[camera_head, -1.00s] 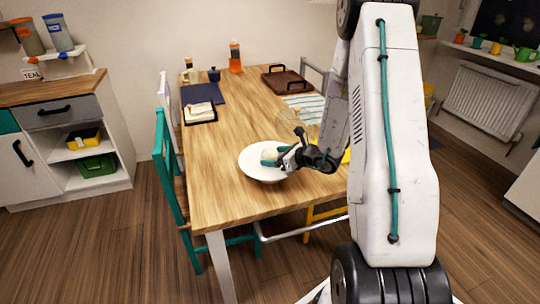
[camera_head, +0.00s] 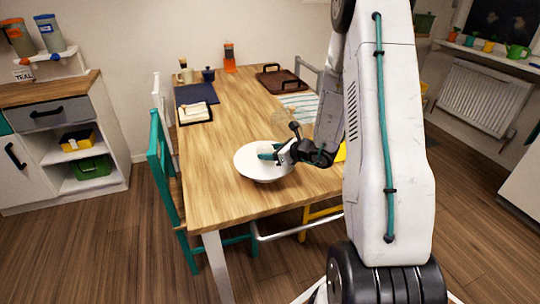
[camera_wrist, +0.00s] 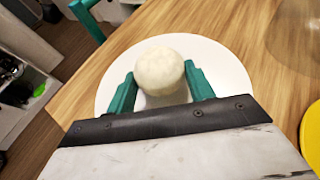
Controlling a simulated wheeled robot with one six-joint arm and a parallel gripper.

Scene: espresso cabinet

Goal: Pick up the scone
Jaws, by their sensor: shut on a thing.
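The scone (camera_wrist: 160,71) is a pale, round, cream-coloured bun. In the wrist view it sits between the two teal fingers of my gripper (camera_wrist: 160,92), which are shut on it. Behind it is a white plate (camera_wrist: 225,75); I cannot tell whether the scone still touches it. In the head view the plate (camera_head: 262,174) lies near the table's front edge. There my gripper (camera_head: 268,153) reaches over the plate from the right, and the scone is small and mostly hidden by the fingers.
The wooden table (camera_head: 215,150) is clear left of the plate. A clear glass (camera_head: 284,118) stands close behind my gripper. A teal chair (camera_head: 160,165) stands at the left edge.

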